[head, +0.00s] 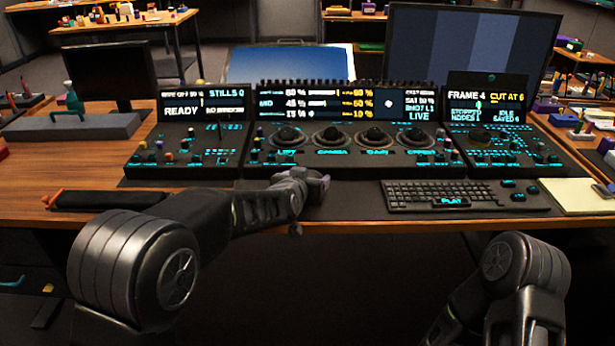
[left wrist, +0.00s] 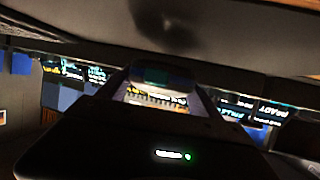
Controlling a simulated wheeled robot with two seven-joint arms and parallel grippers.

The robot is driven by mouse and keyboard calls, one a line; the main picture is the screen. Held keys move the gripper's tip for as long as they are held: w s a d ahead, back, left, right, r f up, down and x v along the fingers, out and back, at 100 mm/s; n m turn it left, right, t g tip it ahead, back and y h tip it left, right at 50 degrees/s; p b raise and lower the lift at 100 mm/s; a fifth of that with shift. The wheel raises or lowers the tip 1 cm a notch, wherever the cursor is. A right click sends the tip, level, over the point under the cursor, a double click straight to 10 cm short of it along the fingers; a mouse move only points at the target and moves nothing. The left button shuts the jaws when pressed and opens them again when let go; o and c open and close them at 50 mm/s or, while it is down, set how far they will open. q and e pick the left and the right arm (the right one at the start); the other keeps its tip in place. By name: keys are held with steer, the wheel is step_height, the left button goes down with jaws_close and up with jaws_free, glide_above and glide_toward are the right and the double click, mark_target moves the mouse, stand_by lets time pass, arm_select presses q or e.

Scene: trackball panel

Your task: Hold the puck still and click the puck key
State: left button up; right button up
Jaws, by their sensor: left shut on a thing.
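My left gripper (head: 318,182) reaches in over the desk's front edge, just in front of the trackball panel (head: 352,171). It is shut on a small rounded thing, apparently the puck (left wrist: 163,76), which shows between the two fingers in the left wrist view. In the head view the fingers hide most of the puck. The puck key is not clear to me; small dark keys with cyan marks (head: 514,184) sit right of the keyboard (head: 440,195), and their labels are too small to read. My right arm shows at the lower right, with its gripper out of view.
The panel carries several black trackballs (head: 333,136) in a row. Lit consoles stand on both sides, with a large monitor (head: 470,50) behind. A dark bar (head: 110,200) lies at the desk's front left. A pale notepad (head: 580,194) lies at the right.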

arm_select(q)
steer(key=shift+f+b, duration=0.75)
steer(key=shift+f, duration=0.6)
arm_select(e)
steer(key=shift+f, duration=1.05)
arm_select(q)
steer(key=shift+f, duration=0.3)
arm_select(e)
steer(key=shift+f, duration=0.2)
steer(key=shift+c, duration=0.6)
jaws_close()
